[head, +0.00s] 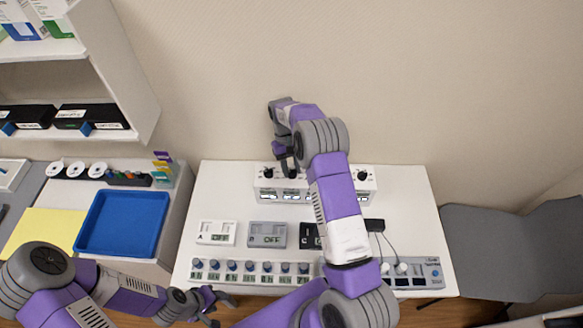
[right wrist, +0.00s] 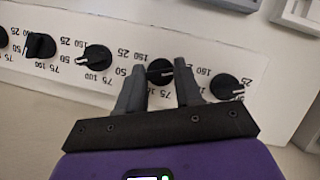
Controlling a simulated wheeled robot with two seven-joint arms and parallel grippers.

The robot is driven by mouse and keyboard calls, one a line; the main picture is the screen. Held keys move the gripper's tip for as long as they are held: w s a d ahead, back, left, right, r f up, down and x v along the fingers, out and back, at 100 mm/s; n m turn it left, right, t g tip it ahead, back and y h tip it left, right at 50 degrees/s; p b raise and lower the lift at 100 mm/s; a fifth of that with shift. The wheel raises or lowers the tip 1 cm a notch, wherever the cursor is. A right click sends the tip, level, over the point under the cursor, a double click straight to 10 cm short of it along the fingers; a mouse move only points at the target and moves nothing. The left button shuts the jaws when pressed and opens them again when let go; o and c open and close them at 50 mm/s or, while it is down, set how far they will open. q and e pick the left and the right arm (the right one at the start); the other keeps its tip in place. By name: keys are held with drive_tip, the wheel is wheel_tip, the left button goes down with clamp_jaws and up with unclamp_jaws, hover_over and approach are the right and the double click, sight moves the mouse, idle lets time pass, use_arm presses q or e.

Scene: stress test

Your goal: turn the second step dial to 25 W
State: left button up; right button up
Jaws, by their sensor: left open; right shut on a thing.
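A white box (head: 347,185) with black dials on top stands at the back of the table. The right wrist view shows a row of these dials upside down, on a white panel marked 25 to 150. My right gripper (head: 288,166) reaches down to the box. In the right wrist view its fingers (right wrist: 160,90) are shut on a black dial (right wrist: 160,70), second from the right-hand panel end. That dial's white pointer faces roughly right; the mark there is partly hidden by a finger. My left gripper (head: 208,304) is open and empty near the table's front edge.
Another dial (right wrist: 228,87) sits just right of the held one, and one (right wrist: 97,57) to its left. Labelled boxes (head: 217,232) stand mid-table, with a row of blue-topped knobs (head: 250,267) in front. A blue tray (head: 123,223) lies left; a grey chair (head: 490,245) stands right.

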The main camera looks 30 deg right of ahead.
drive_tip(key=shift+r, duration=0.1)
idle(0.4)
drive_tip(key=o, duration=1)
drive_tip(key=v, duration=0.7)
drive_tip(key=shift+w+r, duration=0.1)
drive_tip(key=shift+r, duration=0.2)
